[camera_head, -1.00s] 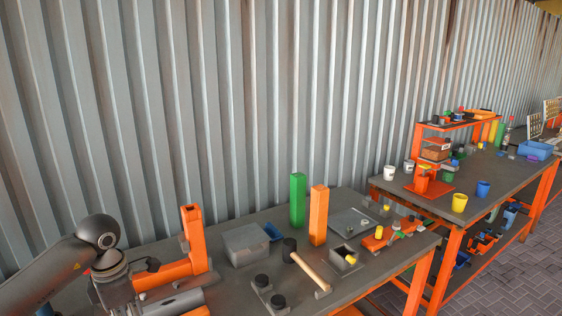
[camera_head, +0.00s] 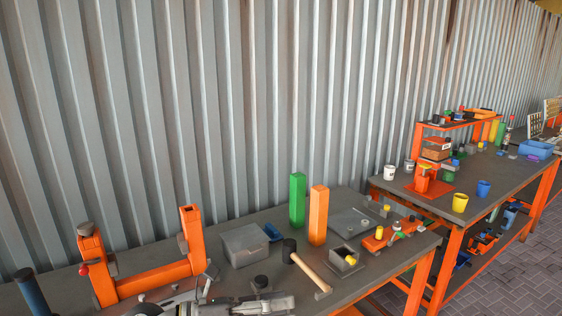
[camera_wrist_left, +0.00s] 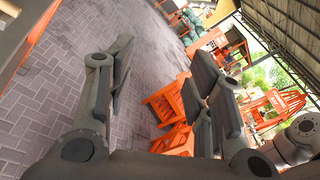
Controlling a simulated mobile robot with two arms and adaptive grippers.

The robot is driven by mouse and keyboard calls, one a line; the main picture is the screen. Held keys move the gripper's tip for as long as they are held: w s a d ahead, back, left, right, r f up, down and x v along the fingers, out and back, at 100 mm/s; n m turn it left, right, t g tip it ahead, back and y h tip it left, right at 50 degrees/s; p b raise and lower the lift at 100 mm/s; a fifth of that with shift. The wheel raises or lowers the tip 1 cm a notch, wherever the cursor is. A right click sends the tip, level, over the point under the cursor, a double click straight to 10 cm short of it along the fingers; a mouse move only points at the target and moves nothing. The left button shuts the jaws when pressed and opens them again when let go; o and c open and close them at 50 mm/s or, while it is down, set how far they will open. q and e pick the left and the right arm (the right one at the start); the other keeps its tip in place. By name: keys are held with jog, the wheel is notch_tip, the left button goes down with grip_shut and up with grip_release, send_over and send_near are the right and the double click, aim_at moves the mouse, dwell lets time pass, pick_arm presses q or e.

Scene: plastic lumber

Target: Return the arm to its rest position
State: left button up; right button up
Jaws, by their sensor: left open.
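In the left wrist view my left gripper (camera_wrist_left: 164,82) has its two dark fingers spread wide apart, with nothing between them. Behind the fingers are paving and orange frames, so it points away from the tabletop. In the head view, grey parts of my left arm (camera_head: 235,304) show at the bottom edge, over the near side of the workbench (camera_head: 370,268). They are cut off, and the fingers there are hard to make out. My right gripper is not in view.
An orange U-shaped frame (camera_head: 150,280) stands at the left of the bench. A grey box (camera_head: 246,245), a green post (camera_head: 297,200), an orange post (camera_head: 318,215) and a hammer (camera_head: 308,270) stand or lie further right. A second table (camera_head: 410,195) is behind. Paving (camera_head: 500,260) lies at the right.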

pick_arm(q)
jog(key=w+a+r+n+t+y, duration=0.2)
jog(key=a+r+n+t, duration=0.15)
jog(key=n+t, duration=0.45)
jog(key=w+a+r+n+t+y, duration=0.2)
jog(key=a+n+t, duration=0.3)
jog(key=n, duration=0.6)
jog(key=s+a+f+n+g+y, duration=0.1)
jog(key=s+a+f+n+y, duration=0.1)
jog(key=a+f+n+y, duration=0.45)
jog(key=s+a+f+n+g+y, duration=0.1)
jog(key=a+f+n+y, duration=0.4)
jog(key=f+n, duration=0.4)
jog(key=s+f+n+g, duration=0.4)
jog(key=s+f+g, duration=0.3)
jog(key=s, duration=0.5)
jog(key=s+f+n+g, duration=0.35)
jog(key=s+f, duration=0.45)
jog(key=s, duration=0.3)
notch_tip(320, 180, down, 27)
jog(key=s+g, duration=0.3)
jog(key=s+a+f+y, duration=0.1)
jog(key=s+a+f, duration=0.1)
jog(key=s+f, duration=1.3)
jog(key=shift+s+a+f+m+g, duration=0.3)
jog(key=shift+s+f+m+g, duration=0.1)
jog(key=shift+s, duration=0.25)
